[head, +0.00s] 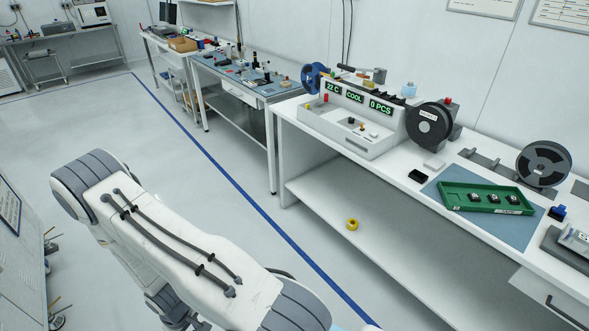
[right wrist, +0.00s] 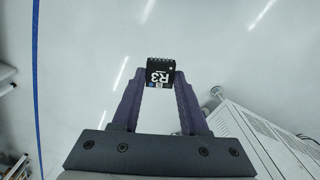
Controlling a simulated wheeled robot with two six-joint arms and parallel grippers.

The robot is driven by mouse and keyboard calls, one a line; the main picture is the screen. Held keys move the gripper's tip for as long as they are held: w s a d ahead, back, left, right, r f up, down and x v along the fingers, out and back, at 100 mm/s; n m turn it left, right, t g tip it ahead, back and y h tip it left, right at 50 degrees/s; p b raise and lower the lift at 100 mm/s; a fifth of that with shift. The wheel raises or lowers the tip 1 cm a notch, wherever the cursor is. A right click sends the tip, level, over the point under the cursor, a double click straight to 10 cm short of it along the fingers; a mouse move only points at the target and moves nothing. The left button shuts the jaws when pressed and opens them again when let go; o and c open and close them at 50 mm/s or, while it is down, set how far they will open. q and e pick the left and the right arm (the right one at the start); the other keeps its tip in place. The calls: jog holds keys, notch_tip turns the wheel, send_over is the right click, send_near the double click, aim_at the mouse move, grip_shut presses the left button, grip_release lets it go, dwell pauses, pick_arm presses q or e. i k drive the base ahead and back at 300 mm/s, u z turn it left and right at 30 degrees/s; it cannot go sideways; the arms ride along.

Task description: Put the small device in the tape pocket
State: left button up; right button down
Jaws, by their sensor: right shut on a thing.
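The small device (right wrist: 160,73), a black chip marked R3 with pins along its edge, is held between the fingertips of my right gripper (right wrist: 160,82) in the right wrist view. The gripper is shut on it, with the floor behind it. The tape pocket cannot be made out. In the head view, a dark tape track (head: 484,158) lies on the bench between a full black reel (head: 430,125) and a grey reel (head: 543,165). Neither gripper shows in the head view.
A green tray (head: 453,203) with 3 black devices rests on a blue mat (head: 440,185) on the white bench. The white test handler (head: 345,128) reads 22 C, COOL, 0 PCS. A yellow roll (head: 352,224) lies on the lower shelf. The floor left of the bench is open.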

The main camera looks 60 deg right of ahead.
aim_at(388, 96)
jog(key=z, duration=0.5)
jog(key=i, duration=1)
jog(key=z, duration=0.85)
